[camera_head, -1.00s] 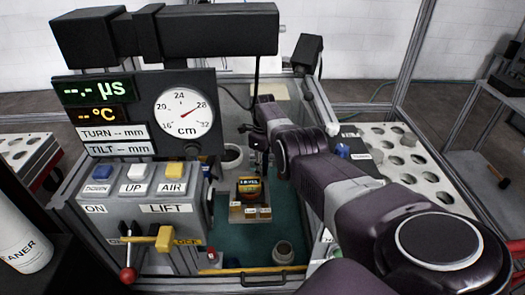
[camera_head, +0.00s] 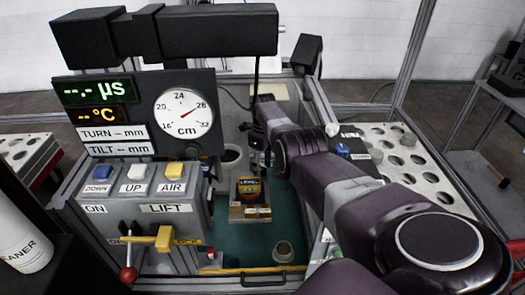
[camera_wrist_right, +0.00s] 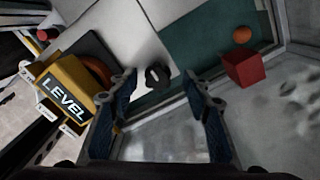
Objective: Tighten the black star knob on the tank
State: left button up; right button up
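A small dark round piece (camera_wrist_right: 158,76), which looks like the black star knob, shows in the right wrist view on a pale surface by the tank edge. My right gripper (camera_wrist_right: 160,84) is open, with its two fingers on either side of that piece in the picture. I cannot tell whether they touch it. In the head view my right gripper (camera_head: 256,140) is small and dark over the back of the tank, and the knob cannot be made out there. The tank (camera_head: 235,240) has a teal floor. My left gripper is not in view.
A yellow LEVEL box (camera_wrist_right: 70,88) stands close left of my right gripper; it also shows in the head view (camera_head: 249,186). A red cube (camera_wrist_right: 243,70) and an orange ball (camera_wrist_right: 242,34) are to the right. The LIFT panel (camera_head: 150,200) stands left of the tank.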

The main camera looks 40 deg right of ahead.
aim_at(263, 169)
notch_tip(263, 169, up, 12)
dwell(0.8)
dwell(0.4)
